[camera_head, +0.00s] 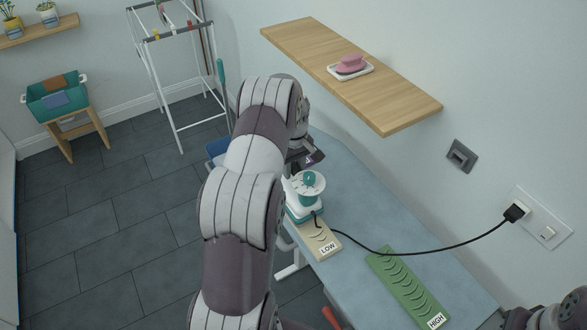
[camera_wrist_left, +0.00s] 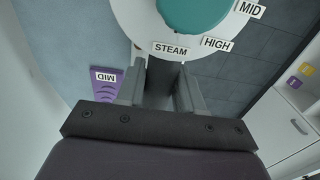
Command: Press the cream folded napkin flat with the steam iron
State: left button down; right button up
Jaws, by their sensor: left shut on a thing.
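The steam iron (camera_head: 303,207), white and teal, stands on the ironing surface at the far end of the beige LOW strip (camera_head: 324,243). On top is a white dial disc with a teal knob (camera_head: 308,179); in the left wrist view the disc (camera_wrist_left: 137,22) carries STEAM, HIGH and MID labels. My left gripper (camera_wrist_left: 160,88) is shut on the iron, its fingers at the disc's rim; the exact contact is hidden. In the head view my left arm covers much of the gripper.
A black cord (camera_head: 415,251) runs from the iron to a wall plug. A green HIGH strip (camera_head: 405,287) lies nearer, and a purple MID strip (camera_wrist_left: 108,86) beyond. A wooden shelf (camera_head: 400,100) overhangs the right side. The blue surface (camera_head: 365,220) is clear between the strips and wall.

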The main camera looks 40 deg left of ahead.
pick_arm(q)
notch_tip(320, 180, up, 6)
jog(key=p, duration=0.3)
jog(key=shift+w, duration=0.1)
pick_arm(e)
notch_tip(320, 180, up, 4)
jog(key=shift+f, duration=0.1)
pick_arm(q)
jog(key=shift+f, duration=0.1)
